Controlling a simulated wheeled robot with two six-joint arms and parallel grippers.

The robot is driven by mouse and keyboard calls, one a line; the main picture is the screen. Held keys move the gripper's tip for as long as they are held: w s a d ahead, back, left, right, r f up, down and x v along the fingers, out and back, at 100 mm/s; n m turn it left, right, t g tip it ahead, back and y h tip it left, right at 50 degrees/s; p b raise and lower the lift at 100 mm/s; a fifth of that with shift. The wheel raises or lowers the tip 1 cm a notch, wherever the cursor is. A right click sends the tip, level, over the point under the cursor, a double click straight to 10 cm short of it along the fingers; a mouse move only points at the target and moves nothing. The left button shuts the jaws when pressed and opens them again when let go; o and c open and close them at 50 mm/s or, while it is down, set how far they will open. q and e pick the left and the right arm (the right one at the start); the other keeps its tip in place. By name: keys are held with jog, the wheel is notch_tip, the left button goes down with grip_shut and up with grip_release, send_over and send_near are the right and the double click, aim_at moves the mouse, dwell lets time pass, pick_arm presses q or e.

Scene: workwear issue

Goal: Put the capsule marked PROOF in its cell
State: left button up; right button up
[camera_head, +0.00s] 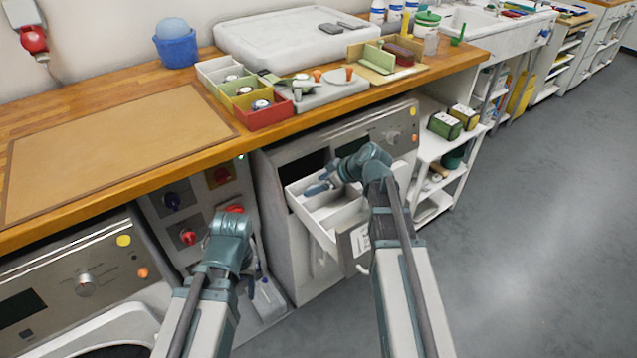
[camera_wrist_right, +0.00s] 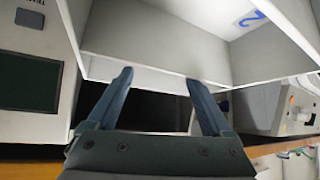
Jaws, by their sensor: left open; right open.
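An open white drawer (camera_head: 325,215) with several compartments sticks out of the right-hand machine; a blue "2" marks a wall in the right wrist view, where its pale wall (camera_wrist_right: 150,48) shows. My right gripper (camera_head: 322,186) is open and empty at the drawer; its spread fingers (camera_wrist_right: 160,90) are close to a drawer wall, contact unclear. Round capsules sit in the white, green (camera_head: 247,90) and red (camera_head: 264,112) bins on the worktop. Their marks are too small to read, so I cannot tell which says PROOF. My left gripper (camera_head: 250,268) hangs low before the control panel, its fingers mostly hidden.
A wooden worktop (camera_head: 60,195) runs above the machines, with a brown mat (camera_head: 110,145) on its left. A grey tray with small knobbed items (camera_head: 325,88) stands beside the bins. A white shelf cart (camera_head: 440,150) stands right of the drawer. Open floor lies at the right.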

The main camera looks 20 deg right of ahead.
jog(key=p+v, duration=0.7)
jog(key=v, duration=0.5)
jog(key=shift+p, duration=0.35)
jog(key=shift+r, duration=0.1)
jog(key=s+a+r+m+g+h+p, duration=0.2)
jog(key=s+a+p, duration=0.3)
jog(key=s+a, duration=0.3)
jog(key=s+a+r+m+g+h+p, duration=0.2)
jog(key=s+a+g+h+p, duration=0.3)
jog(key=s+a, duration=0.4)
jog(key=shift+s+a+m, duration=0.3)
jog(key=shift+s+a, duration=0.05)
jog(key=shift+a, duration=0.85)
jog(key=shift+r, duration=0.1)
